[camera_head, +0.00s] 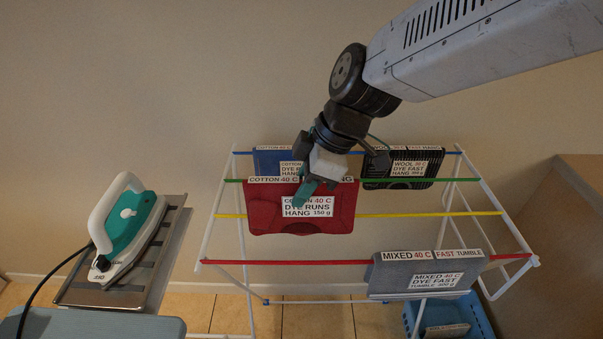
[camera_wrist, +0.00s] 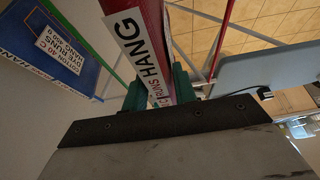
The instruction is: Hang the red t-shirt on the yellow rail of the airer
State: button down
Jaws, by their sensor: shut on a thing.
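The red t-shirt (camera_head: 265,212) is a folded red piece with white labels reading cotton 40 C, dye runs, hang, 150 g. My gripper (camera_head: 305,193) is shut on its upper edge; the wrist view shows the red cloth (camera_wrist: 154,20) between the green fingers (camera_wrist: 158,90). The shirt's top lines up with the green rail (camera_head: 460,181); I cannot tell whether it touches that rail. The yellow rail shows bare on both sides of the shirt.
A blue garment (camera_head: 268,160) and a black one (camera_head: 405,170) hang at the back. A grey garment (camera_head: 420,268) hangs on the red rail (camera_head: 310,262). An iron (camera_head: 130,225) stands at left, a blue basket (camera_head: 470,318) below, a brown cabinet (camera_head: 570,230) at right.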

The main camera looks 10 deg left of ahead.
aim_at(303, 214)
jog(key=shift+f, duration=3.75)
jog(key=c, duration=1)
grip_release()
jog(key=shift+c, duration=0.2)
